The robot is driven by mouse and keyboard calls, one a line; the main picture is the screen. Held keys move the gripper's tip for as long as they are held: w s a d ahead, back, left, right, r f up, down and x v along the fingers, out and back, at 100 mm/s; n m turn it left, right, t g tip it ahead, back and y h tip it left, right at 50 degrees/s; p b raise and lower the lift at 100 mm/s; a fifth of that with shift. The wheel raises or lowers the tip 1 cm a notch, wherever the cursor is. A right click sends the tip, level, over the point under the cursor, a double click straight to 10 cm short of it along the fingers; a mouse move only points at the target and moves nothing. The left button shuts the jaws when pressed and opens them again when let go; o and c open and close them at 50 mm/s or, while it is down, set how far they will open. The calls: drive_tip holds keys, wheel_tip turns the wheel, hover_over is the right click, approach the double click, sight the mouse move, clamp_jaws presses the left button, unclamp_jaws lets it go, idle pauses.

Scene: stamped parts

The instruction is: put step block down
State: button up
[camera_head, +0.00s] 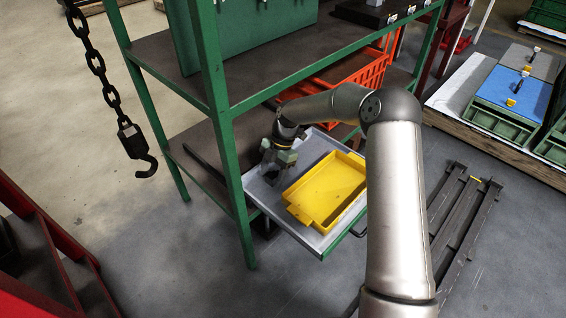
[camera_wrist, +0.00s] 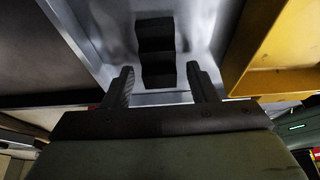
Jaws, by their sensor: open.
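The step block (camera_wrist: 155,48) is dark, with a stepped outline, and rests on the bare metal of a grey tray (camera_wrist: 205,20). My gripper (camera_wrist: 160,72) is open, one finger on each side of the block's near end in the wrist view, with a visible gap on both sides. No contact with the block shows. In the head view my gripper (camera_head: 273,168) is low over the left part of the grey tray (camera_head: 310,147), and I cannot make out the block clearly there.
A yellow bin (camera_head: 327,190) stands in the tray to the right of my gripper; its wall also shows in the wrist view (camera_wrist: 275,50). Green shelf posts (camera_head: 215,110) and an upper shelf (camera_head: 290,60) stand close by. An orange crate (camera_head: 355,82) is behind. A chain hook (camera_head: 140,155) hangs left.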

sight(273, 174)
drive_tip(key=p+v, duration=0.2)
drive_tip(key=v, duration=0.1)
drive_tip(key=shift+w+d+r, duration=0.1)
drive_tip(key=shift+w+d, duration=0.1)
drive_tip(key=shift+d, duration=0.05)
drive_tip(key=w+d, duration=0.2)
drive_tip(key=w+d+p, duration=0.1)
drive_tip(key=w+d, duration=0.2)
drive_tip(key=w+d+p, duration=0.1)
drive_tip(key=w+d, duration=0.2)
drive_tip(key=shift+f, duration=0.35)
drive_tip(key=shift+r, duration=0.15)
